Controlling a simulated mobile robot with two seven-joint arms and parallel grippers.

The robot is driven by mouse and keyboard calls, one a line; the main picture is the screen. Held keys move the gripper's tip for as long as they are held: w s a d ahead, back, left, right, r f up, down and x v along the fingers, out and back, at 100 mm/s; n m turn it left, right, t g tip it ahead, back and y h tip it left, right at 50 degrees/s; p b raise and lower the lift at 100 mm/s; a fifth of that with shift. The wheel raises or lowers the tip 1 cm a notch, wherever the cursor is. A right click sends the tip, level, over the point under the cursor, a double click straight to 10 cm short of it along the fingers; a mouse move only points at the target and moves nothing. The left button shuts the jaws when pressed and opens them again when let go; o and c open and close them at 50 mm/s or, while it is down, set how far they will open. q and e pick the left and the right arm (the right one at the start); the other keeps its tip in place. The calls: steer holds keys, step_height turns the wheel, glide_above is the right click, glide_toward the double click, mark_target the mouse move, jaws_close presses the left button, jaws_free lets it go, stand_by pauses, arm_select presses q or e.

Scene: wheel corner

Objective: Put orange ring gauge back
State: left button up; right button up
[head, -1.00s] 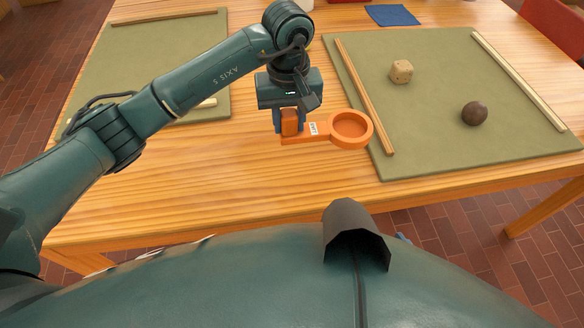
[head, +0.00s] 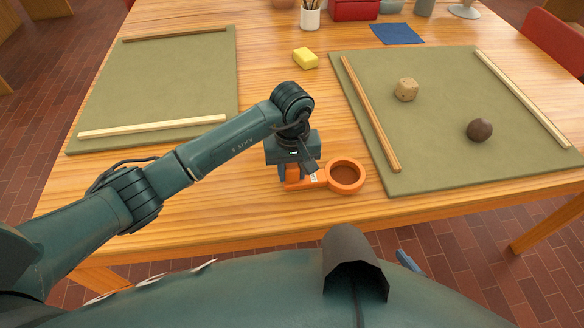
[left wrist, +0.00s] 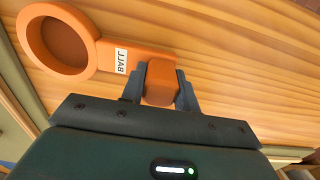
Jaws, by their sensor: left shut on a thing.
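The orange ring gauge (head: 345,175) has a round ring at its right end and a handle with a white label at its left in the head view. In the left wrist view the ring gauge (left wrist: 104,55) shows a label reading "BALL". My left gripper (head: 293,177) is shut on the gauge's raised orange grip block, which sits between the fingers (left wrist: 160,84) in the left wrist view. The gauge lies flat on or just above the bare wood; I cannot tell which. My right gripper is not in view.
A left green mat (head: 170,85) holds strips. A yellow sponge (head: 305,58), blue cloth (head: 397,33) and pencil cup (head: 310,16) stand behind. Bare table surrounds the gauge.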

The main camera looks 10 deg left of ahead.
arm_select(q)
steer(key=shift+f+b, duration=0.25)
steer(key=shift+b, duration=0.05)
steer(key=o, duration=1)
steer(key=shift+r, duration=0.1)
steer(key=shift+r, duration=0.5)
step_height(320, 180, up, 10)
steer(key=shift+r, duration=0.65)
